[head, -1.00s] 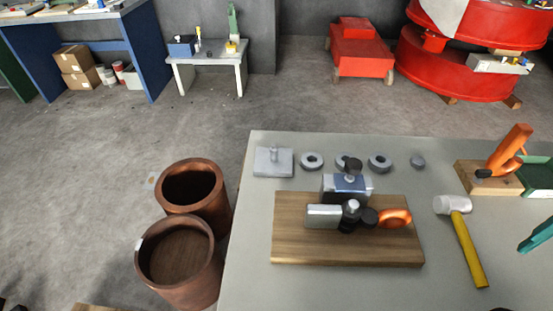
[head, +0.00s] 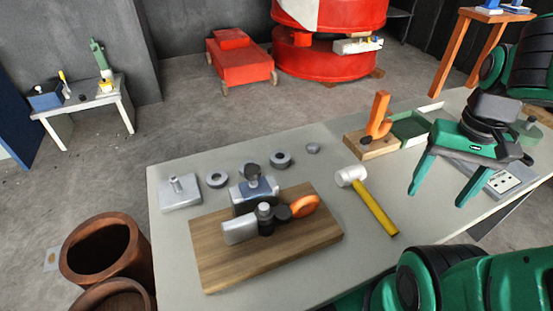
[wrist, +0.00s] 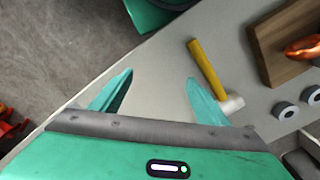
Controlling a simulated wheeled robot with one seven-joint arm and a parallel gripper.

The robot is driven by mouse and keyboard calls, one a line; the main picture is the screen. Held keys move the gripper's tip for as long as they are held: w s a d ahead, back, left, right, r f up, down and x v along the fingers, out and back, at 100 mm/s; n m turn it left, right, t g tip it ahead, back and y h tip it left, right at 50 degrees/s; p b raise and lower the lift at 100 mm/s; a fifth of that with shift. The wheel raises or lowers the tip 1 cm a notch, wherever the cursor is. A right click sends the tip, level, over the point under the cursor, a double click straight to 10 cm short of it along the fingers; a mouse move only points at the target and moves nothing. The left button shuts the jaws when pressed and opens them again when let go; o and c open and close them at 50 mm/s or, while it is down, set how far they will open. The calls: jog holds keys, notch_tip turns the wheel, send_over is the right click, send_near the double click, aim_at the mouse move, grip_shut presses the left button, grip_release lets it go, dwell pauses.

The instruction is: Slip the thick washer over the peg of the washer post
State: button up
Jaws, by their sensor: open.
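The washer post (head: 180,194) is a grey square plate with a short upright peg, at the table's far left corner. Grey washers lie in a row to its right: one beside the post (head: 217,180), one partly hidden behind the clamp (head: 245,165), and one farther right (head: 281,160). I cannot tell surely which is the thick one; the rightmost looks stout. Two washers show at the right of the wrist view (wrist: 285,110). The peg looks bare. My gripper (head: 437,198) is open and empty above the table's right part, well right of the washers; its fingers show in the wrist view (wrist: 160,76).
A wooden board (head: 300,245) with a clamp and orange handle lies in front of the washers. A yellow-handled mallet (head: 375,207) lies between the board and my gripper. A small grey piece (head: 313,148), an orange tool on a wooden block (head: 372,145) and a green tray (head: 410,128) stand behind.

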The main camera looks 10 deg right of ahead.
jog(key=shift+c, duration=0.6)
jog(key=shift+s+r, duration=0.25)
jog(key=shift+s, duration=0.1)
jog(key=shift+c, duration=0.4)
jog(key=w+a+n, duration=0.3)
jog(key=w+n, duration=0.1)
jog(key=w, duration=0.2)
jog(key=w+a+r+n+y, duration=0.1)
jog(key=w+a+n, duration=0.2)
jog(key=w+n, duration=0.2)
jog(key=w+a+r+n, duration=0.1)
jog(key=w+a+n, duration=0.2)
jog(key=w+n, duration=0.2)
jog(key=shift+w+a+r+y, duration=0.1)
jog(key=shift+w+a+y, duration=0.15)
jog(key=shift+w, duration=0.55)
jog(key=w+a+n+y, duration=0.2)
jog(key=w+a+n, duration=0.5)
jog(key=n, duration=0.6)
send_near(282, 151)
jog(key=shift+g+y, duration=0.35)
jog(key=shift+g, duration=0.05)
jog(key=shift+s+x, duration=0.15)
jog(key=shift+x, duration=1.35)
jog(key=shift+s+x, duration=0.2)
jog(key=shift+x, duration=1.3)
jog(key=shift+s+x, duration=0.15)
jog(key=shift+x, duration=1.35)
jog(key=shift+a+r, duration=0.1)
jog(key=c, duration=1.2)
